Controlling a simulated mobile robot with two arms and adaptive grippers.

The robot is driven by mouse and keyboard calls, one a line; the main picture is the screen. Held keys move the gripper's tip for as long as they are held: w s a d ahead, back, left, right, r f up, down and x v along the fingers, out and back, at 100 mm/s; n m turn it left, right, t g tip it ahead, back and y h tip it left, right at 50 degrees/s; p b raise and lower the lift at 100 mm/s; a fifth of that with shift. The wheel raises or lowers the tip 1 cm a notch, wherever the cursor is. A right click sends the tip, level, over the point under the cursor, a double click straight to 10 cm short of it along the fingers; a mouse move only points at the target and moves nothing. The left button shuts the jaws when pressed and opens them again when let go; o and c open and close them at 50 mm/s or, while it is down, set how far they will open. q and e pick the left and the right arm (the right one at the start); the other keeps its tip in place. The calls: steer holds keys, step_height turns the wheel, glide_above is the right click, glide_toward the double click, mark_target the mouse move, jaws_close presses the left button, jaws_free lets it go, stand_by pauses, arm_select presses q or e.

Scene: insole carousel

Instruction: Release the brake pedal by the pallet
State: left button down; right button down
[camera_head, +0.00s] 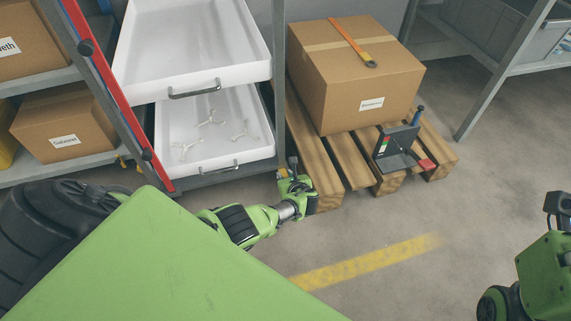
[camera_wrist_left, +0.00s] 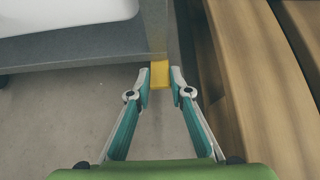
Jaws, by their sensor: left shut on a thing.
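The yellow brake pedal (camera_wrist_left: 160,70) sticks out at the foot of a grey rack post, beside the wooden pallet (camera_wrist_left: 250,90). My left gripper (camera_wrist_left: 160,86) has its fingertips on either side of the pedal and is shut on it. In the head view, my left gripper (camera_head: 286,179) is low by the post, between the rack and the pallet (camera_head: 330,187). Its fingers are mostly hidden there by my wrist. At the right edge only part of my right arm shows; its fingers are out of the picture.
The rack holds white trays (camera_head: 195,92), the lower with white branched pieces. A cardboard box (camera_head: 355,85) and a black bracket with a red pedal (camera_head: 400,150) stand on the pallet. Shelves (camera_head: 60,170) with boxes are at left. Floor is free right of the yellow line (camera_head: 365,262).

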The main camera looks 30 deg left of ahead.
stand_by(0.4)
arm_select(q)
steer(key=c, duration=1.8)
jaws_free()
steer(key=shift+c, duration=0.2)
steer(key=shift+d, duration=0.1)
steer(key=shift+s+d+r, duration=0.3)
steer(key=shift+d+r, duration=0.05)
steer(key=v, duration=1)
steer(key=shift+s+r, duration=0.2)
steer(key=shift+r, duration=0.1)
steer(key=shift+d, duration=0.2)
